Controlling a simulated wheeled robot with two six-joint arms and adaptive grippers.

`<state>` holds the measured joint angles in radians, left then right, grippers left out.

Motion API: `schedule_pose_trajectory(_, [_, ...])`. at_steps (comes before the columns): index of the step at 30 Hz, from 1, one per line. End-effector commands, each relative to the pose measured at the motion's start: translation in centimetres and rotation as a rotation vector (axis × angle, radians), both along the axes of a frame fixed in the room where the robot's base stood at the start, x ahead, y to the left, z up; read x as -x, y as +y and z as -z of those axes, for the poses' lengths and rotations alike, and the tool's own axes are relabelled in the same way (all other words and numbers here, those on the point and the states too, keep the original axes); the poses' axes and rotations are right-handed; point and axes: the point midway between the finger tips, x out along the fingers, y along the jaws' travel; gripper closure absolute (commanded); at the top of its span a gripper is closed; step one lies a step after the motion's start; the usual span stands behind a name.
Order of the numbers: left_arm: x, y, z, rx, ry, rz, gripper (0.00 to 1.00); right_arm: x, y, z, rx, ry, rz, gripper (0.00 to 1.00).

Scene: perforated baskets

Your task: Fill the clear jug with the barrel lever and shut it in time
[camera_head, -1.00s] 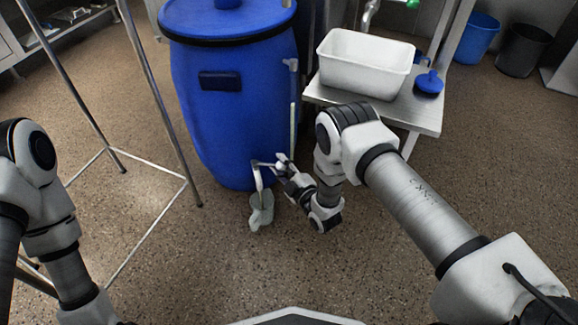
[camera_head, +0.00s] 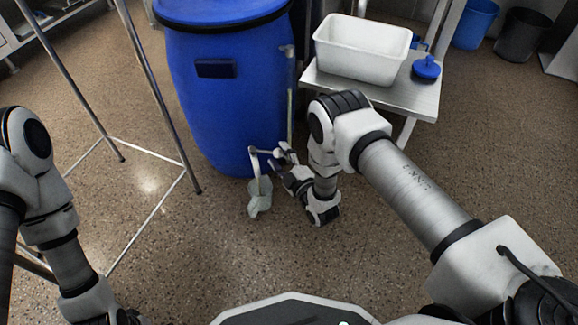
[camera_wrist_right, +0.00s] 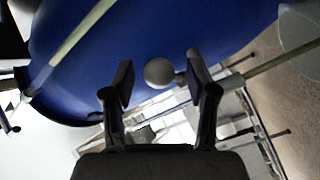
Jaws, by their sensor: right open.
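The big blue barrel (camera_head: 225,105) stands in the middle, with a tap and pale pipe (camera_head: 256,160) low on its front right. The clear jug (camera_head: 259,198) is below the tap's spout; its fill level cannot be made out. My right gripper (camera_head: 278,156) is open beside the tap, on its right. In the right wrist view a grey round knob (camera_wrist_right: 158,72), apparently the lever's end, shows between the open fingers, apart from both. A translucent shape, likely the jug (camera_wrist_right: 300,25), is at the upper right there. My left gripper (camera_head: 120,318) is mostly cut off at the bottom edge.
A metal side table (camera_head: 392,97) right of the barrel holds a white tub (camera_head: 363,62) and a blue-lidded item (camera_head: 426,68). A metal frame (camera_head: 160,100) stands at the left. Two bins (camera_head: 475,30) are far right. The floor in front is clear.

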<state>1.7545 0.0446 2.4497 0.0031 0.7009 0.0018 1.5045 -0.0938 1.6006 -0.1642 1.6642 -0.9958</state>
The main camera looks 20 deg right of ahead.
Motion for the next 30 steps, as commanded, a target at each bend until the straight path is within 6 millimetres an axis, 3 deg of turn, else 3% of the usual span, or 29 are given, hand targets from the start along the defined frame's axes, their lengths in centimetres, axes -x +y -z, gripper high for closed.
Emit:
schedule_pose_trajectory(6, [0.0, 0.0, 0.0, 0.0, 0.0, 0.0, 0.0, 5.3, -1.4, 0.2, 0.0, 0.007, 0.001, 0.43])
schedule_pose_trajectory(12, [0.0, 0.0, 0.0, 0.0, 0.0, 0.0, 0.0, 9.3, -2.4, 0.1, 0.0, 0.005, -0.001, 0.43])
schedule_pose_trajectory(17, [0.0, 0.0, 0.0, 0.0, 0.0, 0.0, 0.0, 10.2, -2.6, 0.0, 0.0, 0.001, -0.001, 0.43])
schedule_pose_trajectory(30, [0.0, 0.0, 0.0, 0.0, 0.0, 0.0, 0.0, 10.2, -2.6, 0.0, 0.0, 0.0, -0.001, 0.43])
